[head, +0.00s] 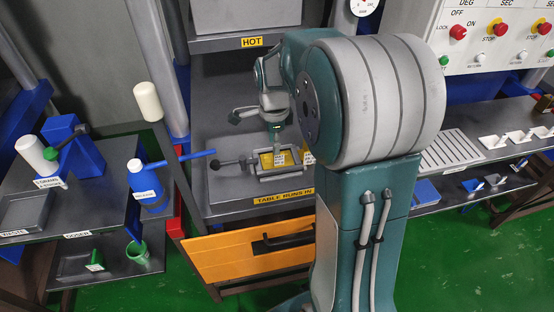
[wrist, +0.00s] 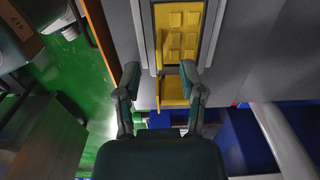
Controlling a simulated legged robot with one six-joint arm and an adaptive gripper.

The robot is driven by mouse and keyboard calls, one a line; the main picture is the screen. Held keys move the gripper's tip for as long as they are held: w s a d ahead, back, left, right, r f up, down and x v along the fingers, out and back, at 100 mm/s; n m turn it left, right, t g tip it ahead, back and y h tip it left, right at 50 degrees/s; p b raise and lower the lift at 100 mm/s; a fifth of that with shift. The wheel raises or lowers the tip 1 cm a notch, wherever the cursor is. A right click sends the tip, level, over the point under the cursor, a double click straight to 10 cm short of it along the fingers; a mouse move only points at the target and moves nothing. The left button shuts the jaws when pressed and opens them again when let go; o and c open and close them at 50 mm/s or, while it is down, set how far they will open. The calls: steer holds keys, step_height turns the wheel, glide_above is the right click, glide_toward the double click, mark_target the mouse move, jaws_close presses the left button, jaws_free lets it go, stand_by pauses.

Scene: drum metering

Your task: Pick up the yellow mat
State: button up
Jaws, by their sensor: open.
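The yellow mat (wrist: 181,32) shows square pockets and lies in a grey metal frame (wrist: 149,35) in the wrist view. A plain yellow flap (wrist: 174,91) sticks out at the frame's near end; I cannot tell if it is one piece with the mat. My gripper (wrist: 161,78) is open, its fingertips on either side of this flap, with nothing held. In the head view the mat (head: 266,161) shows partly inside the frame on the grey press table. My arm end hangs over it and hides part of it.
A black-knobbed handle (head: 229,163) stands left of the frame. An orange panel (head: 248,257) is below the table edge. A side bench at left holds a blue vise-like block (head: 85,150) and a blue canister (head: 147,181). A control panel (head: 500,35) is at upper right.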

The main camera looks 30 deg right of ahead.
steer(key=f, duration=0.2)
steer(key=d+f, duration=0.1)
steer(key=f, duration=0.2)
steer(key=shift+s+f, duration=0.1)
steer(key=shift+s, duration=0.05)
jaws_close()
